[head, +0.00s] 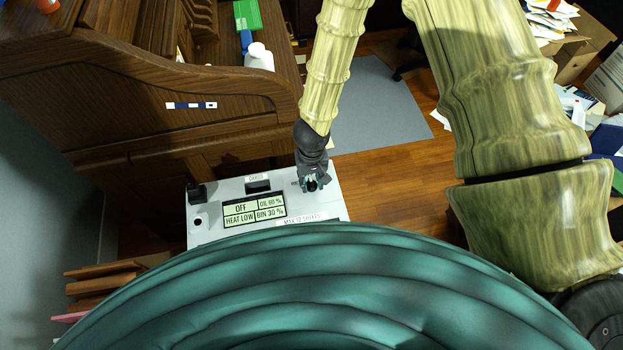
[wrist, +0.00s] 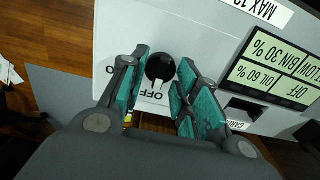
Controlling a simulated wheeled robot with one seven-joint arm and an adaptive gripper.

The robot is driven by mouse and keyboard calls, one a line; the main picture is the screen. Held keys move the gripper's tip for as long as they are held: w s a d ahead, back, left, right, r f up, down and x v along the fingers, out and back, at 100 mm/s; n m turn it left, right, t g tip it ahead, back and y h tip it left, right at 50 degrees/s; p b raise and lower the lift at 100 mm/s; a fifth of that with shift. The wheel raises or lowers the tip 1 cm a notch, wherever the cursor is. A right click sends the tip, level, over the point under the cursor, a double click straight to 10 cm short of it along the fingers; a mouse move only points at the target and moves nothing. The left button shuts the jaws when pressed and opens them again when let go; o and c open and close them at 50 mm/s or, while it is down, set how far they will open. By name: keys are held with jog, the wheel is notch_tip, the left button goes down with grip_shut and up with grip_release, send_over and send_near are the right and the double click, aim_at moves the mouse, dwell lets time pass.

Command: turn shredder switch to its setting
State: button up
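The shredder (head: 212,235) is a white box with a display (head: 254,209) reading OFF, OIL 60 %, HEAT LOW and BIN 30 %. Its switch (wrist: 160,66) is a round black knob in the wrist view, with a white pointer mark toward the printed OFF. Another label at the left is mostly hidden by a finger. My gripper (wrist: 158,82) is open, its teal-padded fingers on either side of the knob with gaps visible. In the head view my gripper (head: 313,185) is over the panel's right part and hides the knob.
A wooden desk (head: 235,105) stands behind and left of the shredder, with a white bottle (head: 259,57) on it. Papers and boxes (head: 575,60) clutter the right. Wooden floor (head: 385,185) is clear right of the shredder.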

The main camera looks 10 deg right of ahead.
grip_shut()
jog(key=shift+r+m, duration=0.1)
jog(key=shift+m, duration=0.2)
jog(key=shift+m+p, duration=0.9)
jog(key=shift+m, duration=0.1)
jog(key=m+p, duration=0.1)
jog(key=m, duration=0.1)
jog(key=shift+m, duration=0.3)
jog(key=m+p, duration=0.1)
jog(key=m, duration=0.2)
jog(key=shift+m+p, duration=0.3)
jog(key=shift+m, duration=1.5)
